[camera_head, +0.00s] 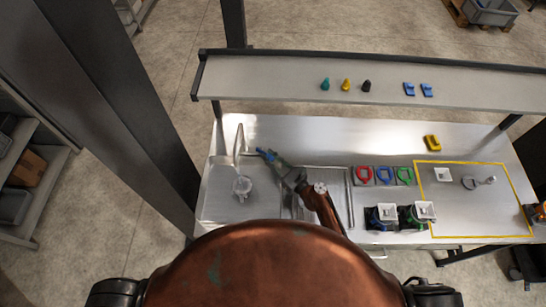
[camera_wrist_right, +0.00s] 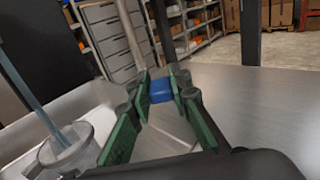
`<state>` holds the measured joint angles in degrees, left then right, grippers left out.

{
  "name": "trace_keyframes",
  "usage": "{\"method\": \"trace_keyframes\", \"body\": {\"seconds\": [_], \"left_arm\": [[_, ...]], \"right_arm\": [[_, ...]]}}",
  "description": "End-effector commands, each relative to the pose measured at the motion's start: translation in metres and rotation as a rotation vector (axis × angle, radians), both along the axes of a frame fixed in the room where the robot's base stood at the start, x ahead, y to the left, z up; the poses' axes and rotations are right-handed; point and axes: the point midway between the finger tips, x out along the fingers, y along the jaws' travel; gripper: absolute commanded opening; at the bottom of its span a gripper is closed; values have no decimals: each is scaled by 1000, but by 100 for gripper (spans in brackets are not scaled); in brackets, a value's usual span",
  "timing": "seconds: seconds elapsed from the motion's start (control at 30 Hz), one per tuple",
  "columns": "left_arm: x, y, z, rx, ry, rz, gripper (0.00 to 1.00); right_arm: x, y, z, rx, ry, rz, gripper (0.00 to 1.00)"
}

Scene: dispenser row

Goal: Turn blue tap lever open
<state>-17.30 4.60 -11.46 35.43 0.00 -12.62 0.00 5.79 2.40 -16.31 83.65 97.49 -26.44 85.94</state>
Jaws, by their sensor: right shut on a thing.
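The blue tap lever (camera_wrist_right: 162,90) is between the green-padded fingers of my right gripper (camera_wrist_right: 160,92) in the right wrist view, and the gripper is shut on it. In the head view my right gripper (camera_head: 268,156) is at the right side of the sink's tap (camera_head: 239,140), and its fingers mostly hide the lever. A clear container (camera_head: 242,186) stands below the tap in the sink; it also shows in the right wrist view (camera_wrist_right: 68,148). A thin bluish column runs down into it; I cannot tell whether it is water. My left gripper is out of view.
Red, blue and green holders (camera_head: 384,175) sit right of my right arm, with two dark dispensers (camera_head: 381,218) in front. A yellow-outlined area (camera_head: 470,215) lies farther right. A raised shelf (camera_head: 290,78) with small coloured items spans the back. The steel counter (camera_head: 330,135) behind is mostly clear.

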Motion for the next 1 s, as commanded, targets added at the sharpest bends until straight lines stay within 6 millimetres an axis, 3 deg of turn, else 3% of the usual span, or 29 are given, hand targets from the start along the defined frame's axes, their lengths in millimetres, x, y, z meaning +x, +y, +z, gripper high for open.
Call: {"method": "trace_keyframes", "body": {"seconds": [0.13,0.17,0.4,0.77,1.0], "left_arm": [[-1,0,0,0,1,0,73],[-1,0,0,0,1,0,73],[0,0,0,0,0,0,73],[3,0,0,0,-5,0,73],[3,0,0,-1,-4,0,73]], "right_arm": [[0,0,0,1,0,1,0],[0,0,0,1,0,1,20],[-1,-1,0,1,1,0,36],[-5,-6,-1,0,1,-1,36],[-35,-35,-2,-2,2,-2,36]]}}
